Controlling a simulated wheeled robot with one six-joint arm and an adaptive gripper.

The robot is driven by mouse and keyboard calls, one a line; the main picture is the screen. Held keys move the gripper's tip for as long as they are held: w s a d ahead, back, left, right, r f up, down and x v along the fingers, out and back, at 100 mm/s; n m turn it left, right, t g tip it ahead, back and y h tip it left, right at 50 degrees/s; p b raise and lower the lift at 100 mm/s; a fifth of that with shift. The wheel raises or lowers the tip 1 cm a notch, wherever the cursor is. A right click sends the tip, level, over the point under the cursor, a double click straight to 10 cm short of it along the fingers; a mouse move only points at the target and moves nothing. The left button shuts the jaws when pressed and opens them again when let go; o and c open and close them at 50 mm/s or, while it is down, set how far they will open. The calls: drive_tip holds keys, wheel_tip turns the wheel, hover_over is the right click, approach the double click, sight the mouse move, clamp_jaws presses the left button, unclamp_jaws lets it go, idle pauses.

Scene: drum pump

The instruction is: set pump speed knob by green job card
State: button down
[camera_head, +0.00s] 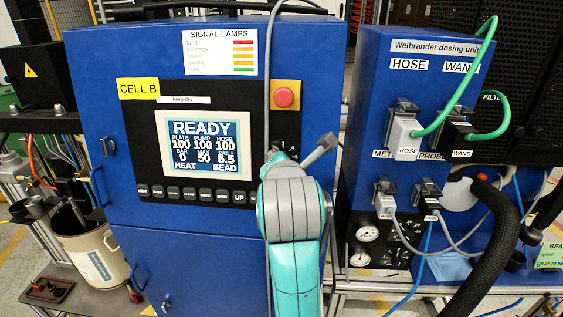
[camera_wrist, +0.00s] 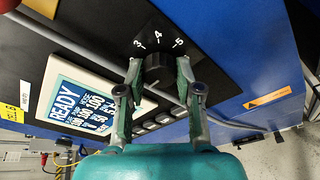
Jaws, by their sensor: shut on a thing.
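The pump speed knob (camera_wrist: 156,72) is a dark round knob on the black panel, seen in the wrist view. The dial plate (camera_wrist: 160,35) beside it shows the numbers 3, 4 and 5. I cannot tell for sure which mark the knob points to. My gripper (camera_wrist: 158,68) has a finger on each side of the knob and is shut on it. In the head view my arm hides the knob and the fingers. The green job card (camera_head: 549,256) is cut off by the right edge of the head view; only parts of its words show.
The screen (camera_head: 203,143) reads READY, with a row of buttons (camera_head: 190,193) below it. A red stop button (camera_head: 284,95) sits above right. A grey hose (camera_head: 268,60) runs down the panel near my arm. The dosing unit (camera_head: 370,100) with green cables stands at the right.

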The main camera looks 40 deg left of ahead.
idle(0.4)
drive_tip(key=c, duration=0.8)
unclamp_jaws()
drive_tip(key=v, duration=1.2)
drive_tip(key=shift+f, duration=0.1)
